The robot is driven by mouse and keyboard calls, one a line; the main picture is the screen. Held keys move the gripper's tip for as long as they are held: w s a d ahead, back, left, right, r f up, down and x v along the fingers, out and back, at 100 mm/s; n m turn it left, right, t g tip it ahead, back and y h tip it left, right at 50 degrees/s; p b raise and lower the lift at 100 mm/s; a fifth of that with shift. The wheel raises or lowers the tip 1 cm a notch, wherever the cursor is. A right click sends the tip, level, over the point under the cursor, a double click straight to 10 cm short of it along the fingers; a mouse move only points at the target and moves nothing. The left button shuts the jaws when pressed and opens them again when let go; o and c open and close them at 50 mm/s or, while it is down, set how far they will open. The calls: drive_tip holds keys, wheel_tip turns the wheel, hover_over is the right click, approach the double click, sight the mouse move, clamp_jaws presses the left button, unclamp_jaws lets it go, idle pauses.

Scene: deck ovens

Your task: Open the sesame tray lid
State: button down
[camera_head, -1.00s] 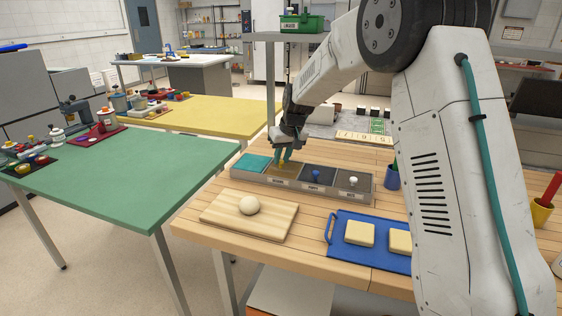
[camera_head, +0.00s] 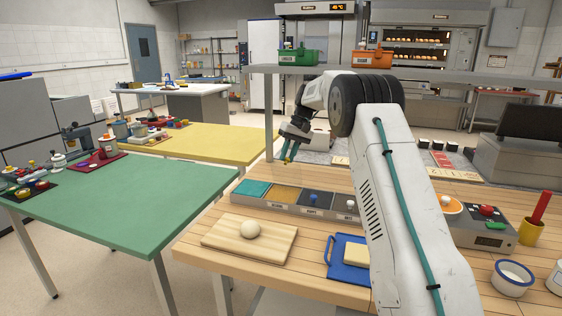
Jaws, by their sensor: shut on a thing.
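A long grey topping tray (camera_head: 262,205) with a row of compartments stands on the wooden bench. Its left compartment shows teal, and the tan, sesame-coloured compartment (camera_head: 284,194) beside it shows no knob or lid on top. The two compartments to the right have dark lids, one with a blue knob (camera_head: 313,197) and one with a white knob (camera_head: 350,204). My gripper (camera_head: 287,158) is raised above and behind the tan compartment, apart from the tray. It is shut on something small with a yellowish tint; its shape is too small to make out.
A blue tray (camera_head: 345,262) is partly hidden by my arm. A shelf (camera_head: 330,69) with green and orange bins runs above the bench.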

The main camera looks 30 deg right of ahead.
drive_tip(key=w+d+f, duration=0.3)
drive_tip(key=w+d, duration=0.1)
drive_tip(key=d, duration=0.2)
drive_tip(key=shift+w, duration=0.4)
drive_tip(key=shift+w+d, duration=0.1)
drive_tip(key=shift+d, duration=0.1)
drive_tip(key=c, duration=1.7)
unclamp_jaws()
drive_tip(key=o, duration=0.4)
drive_tip(key=shift+d+f, duration=0.2)
drive_tip(key=shift+d, duration=0.1)
drive_tip(key=shift+o, duration=0.2)
drive_tip(key=shift+w+a+r, duration=0.1)
drive_tip(key=shift+a+r, duration=0.05)
drive_tip(key=shift+a, duration=0.15)
drive_tip(key=shift+a+r, duration=0.1)
drive_tip(key=shift+r, duration=0.1)
